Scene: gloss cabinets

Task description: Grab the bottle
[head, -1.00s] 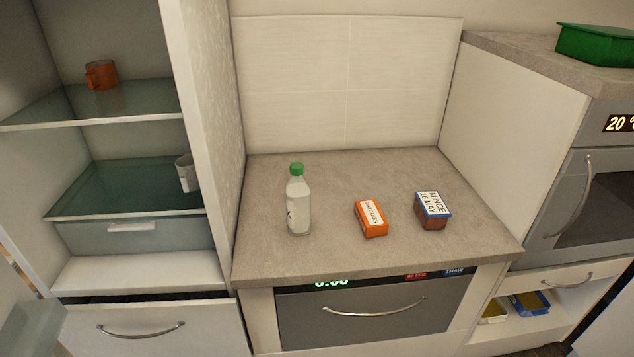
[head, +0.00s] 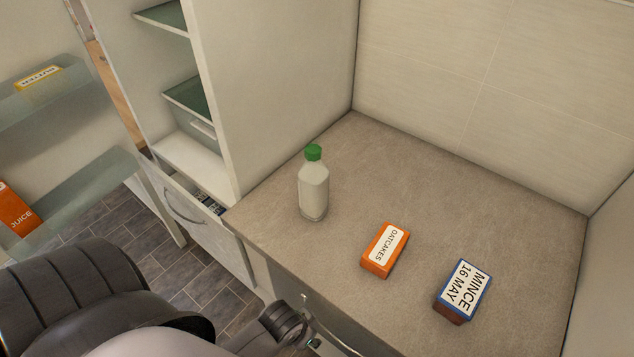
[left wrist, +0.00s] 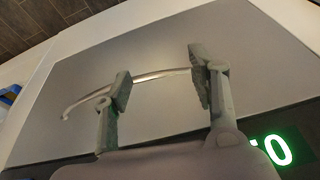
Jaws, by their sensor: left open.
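The bottle (head: 314,192) is clear with whitish contents and a green cap. It stands upright on the grey worktop (head: 400,180), near its left edge, in the head view. My left arm comes in from the lower left of the head view, below and in front of the bottle. In the left wrist view my left gripper (left wrist: 160,80) is open, its two fingers apart in front of a grey panel with a curved metal handle (left wrist: 150,76). The bottle does not show in that view. My right gripper is in neither view.
An orange oatcakes box (head: 384,250) and a mince pack (head: 461,291) lie right of the bottle. A tall white cabinet (head: 270,75) rises behind and left of it. Glass shelves (head: 80,200) with a juice carton (head: 14,210) are at far left.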

